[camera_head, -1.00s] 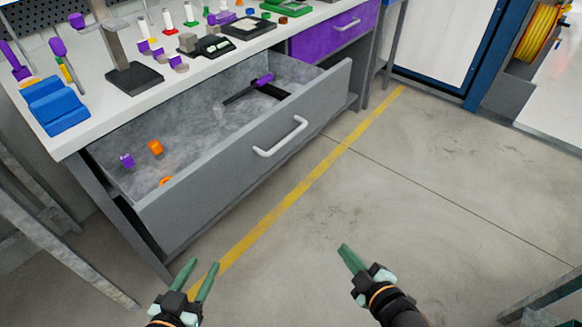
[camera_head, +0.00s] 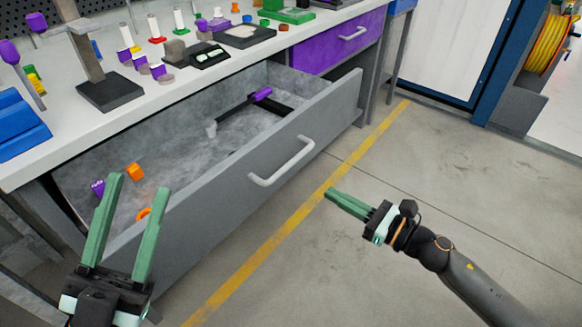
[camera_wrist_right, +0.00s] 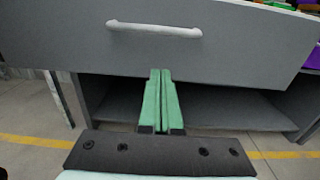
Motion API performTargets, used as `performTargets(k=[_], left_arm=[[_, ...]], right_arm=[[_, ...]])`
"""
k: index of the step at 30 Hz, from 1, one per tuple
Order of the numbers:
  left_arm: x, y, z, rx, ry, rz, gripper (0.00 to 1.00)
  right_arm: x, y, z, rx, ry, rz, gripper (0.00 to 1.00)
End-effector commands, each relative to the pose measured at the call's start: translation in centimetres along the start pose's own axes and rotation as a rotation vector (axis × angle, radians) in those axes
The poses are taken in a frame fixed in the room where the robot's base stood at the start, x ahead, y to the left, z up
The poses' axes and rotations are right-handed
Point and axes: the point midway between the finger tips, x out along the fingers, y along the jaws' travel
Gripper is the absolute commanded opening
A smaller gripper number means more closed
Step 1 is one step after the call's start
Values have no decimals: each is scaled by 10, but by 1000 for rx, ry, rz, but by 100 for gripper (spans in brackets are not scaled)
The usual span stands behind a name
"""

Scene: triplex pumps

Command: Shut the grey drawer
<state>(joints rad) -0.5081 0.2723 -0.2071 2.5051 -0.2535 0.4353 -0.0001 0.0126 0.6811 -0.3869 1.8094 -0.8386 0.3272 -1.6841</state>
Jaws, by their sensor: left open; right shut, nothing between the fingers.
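The grey drawer (camera_head: 240,195) under the workbench is pulled open, with its white bar handle (camera_head: 282,162) on the front panel. In the right wrist view the drawer front (camera_wrist_right: 240,45) and its handle (camera_wrist_right: 154,29) fill the upper part. My right gripper (camera_head: 330,193) is shut and empty, in front of the drawer and apart from the handle. In the right wrist view its fingertips (camera_wrist_right: 160,72) show below the handle. My left gripper (camera_head: 136,205) is open and empty, near the drawer's left front corner. I cannot tell whether it touches the drawer.
The drawer holds orange pieces (camera_head: 135,171), a purple piece (camera_head: 97,188) and a dark tool with a purple end (camera_head: 262,94). A closed purple drawer (camera_head: 335,42) sits further right. The worktop (camera_head: 150,103) carries many small parts. The floor in front is clear.

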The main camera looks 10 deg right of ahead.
Motion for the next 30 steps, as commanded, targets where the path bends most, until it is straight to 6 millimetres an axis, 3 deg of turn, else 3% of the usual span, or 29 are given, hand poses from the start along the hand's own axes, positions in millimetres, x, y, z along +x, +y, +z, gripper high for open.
performTargets(k=[11, 18, 24, 30], left_arm=[[-2, 0, 13, -15, -51, -5, 46], [-2, 1, 9, -9, -32, -3, 46], [-1, 0, -1, -3, 4, -3, 46], [0, -1, -7, 1, 25, -4, 46]], right_arm=[[66, -1, 2, 2, -4, -2, 0], [104, 0, 1, 3, -3, -2, 0], [121, 0, 1, 3, -2, -2, 0], [124, 0, 0, 4, 0, -2, 0]])
